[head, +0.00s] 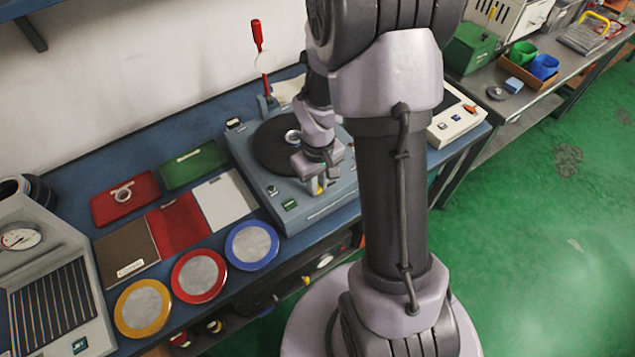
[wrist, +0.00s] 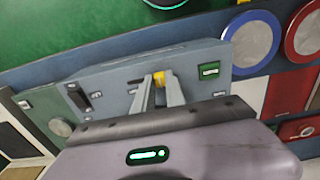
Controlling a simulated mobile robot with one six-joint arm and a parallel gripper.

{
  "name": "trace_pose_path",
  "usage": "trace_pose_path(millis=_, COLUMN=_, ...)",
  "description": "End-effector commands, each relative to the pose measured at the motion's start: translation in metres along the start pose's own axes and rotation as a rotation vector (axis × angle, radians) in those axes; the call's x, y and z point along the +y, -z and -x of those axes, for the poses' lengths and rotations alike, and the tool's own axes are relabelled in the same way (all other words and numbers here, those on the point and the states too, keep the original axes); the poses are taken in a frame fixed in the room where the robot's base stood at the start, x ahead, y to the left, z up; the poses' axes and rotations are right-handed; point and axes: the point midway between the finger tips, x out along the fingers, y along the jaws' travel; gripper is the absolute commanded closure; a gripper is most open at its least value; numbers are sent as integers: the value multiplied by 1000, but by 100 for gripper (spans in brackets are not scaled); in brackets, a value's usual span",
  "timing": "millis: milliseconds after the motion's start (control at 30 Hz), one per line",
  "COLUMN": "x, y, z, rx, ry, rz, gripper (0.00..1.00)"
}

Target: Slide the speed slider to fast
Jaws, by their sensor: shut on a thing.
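The speed slider's yellow knob (wrist: 159,78) is on the front edge strip of a blue-grey machine (wrist: 118,78). My gripper (wrist: 160,88) is shut on this knob, with one finger on each side of it. In the head view my gripper (head: 317,187) is at the machine's (head: 258,178) front right part, and the yellow knob (head: 313,187) shows only partly under it. A short dark slot mark shows left of the knob in the wrist view. The fast and slow markings are too small to read.
The machine carries a black turntable (head: 272,152) with a metal ring (head: 292,136) and a red-handled lever (head: 257,36) behind. Blue (head: 252,245), red (head: 199,275) and yellow (head: 142,308) rimmed discs lie left along the bench's front. A switch box (head: 457,119) stands right.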

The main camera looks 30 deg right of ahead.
Motion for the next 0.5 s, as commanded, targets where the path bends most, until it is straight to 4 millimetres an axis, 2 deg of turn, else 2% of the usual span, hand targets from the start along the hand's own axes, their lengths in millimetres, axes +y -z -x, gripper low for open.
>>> trace_pose_path(millis=300, x=49, y=0, z=1, rx=0, ry=0, rz=-4, gripper=100)
trace_pose_path(millis=500, x=54, y=0, z=0, rx=0, ry=-1, rz=0, gripper=100)
